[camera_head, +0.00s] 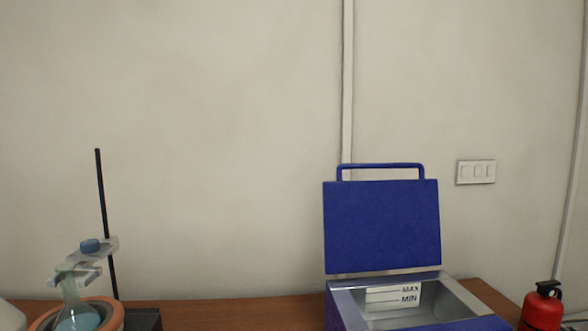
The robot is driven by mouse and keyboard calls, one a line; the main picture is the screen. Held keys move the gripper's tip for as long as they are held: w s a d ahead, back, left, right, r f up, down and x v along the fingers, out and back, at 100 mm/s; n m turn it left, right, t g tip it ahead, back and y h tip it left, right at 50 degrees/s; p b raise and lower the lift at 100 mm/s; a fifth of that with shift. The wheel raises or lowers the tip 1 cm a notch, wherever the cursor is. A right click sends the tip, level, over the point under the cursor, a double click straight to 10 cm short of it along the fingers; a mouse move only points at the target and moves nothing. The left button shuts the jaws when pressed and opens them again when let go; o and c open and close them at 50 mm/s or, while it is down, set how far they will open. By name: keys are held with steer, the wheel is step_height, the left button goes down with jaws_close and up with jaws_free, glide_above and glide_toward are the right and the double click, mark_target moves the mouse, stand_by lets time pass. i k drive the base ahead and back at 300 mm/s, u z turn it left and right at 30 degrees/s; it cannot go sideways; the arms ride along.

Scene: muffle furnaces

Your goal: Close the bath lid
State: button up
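The bath (350,308) is a blue box with a metal-lined basin, standing on the wooden bench at the lower right of the head view. Its blue lid (382,226) stands open, nearly upright behind the basin. A blue loop handle (380,166) is on the lid's top edge. A white label with MAX and MIN marks shows on the basin's inner wall. The front of the bath is cut off by the picture's lower edge. My gripper is not in view.
A wooden bench (235,311) runs along the wall. At left stand a retort stand (104,205) with a clamp and a flask (76,312) with blue liquid. A red extinguisher (541,310) is at right. Bench between stand and bath is clear.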

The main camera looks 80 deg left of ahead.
mark_target(372, 225)
steer(key=k, duration=0.95)
steer(key=u, duration=2.2)
steer(key=i, duration=0.5)
steer(key=u, duration=0.05)
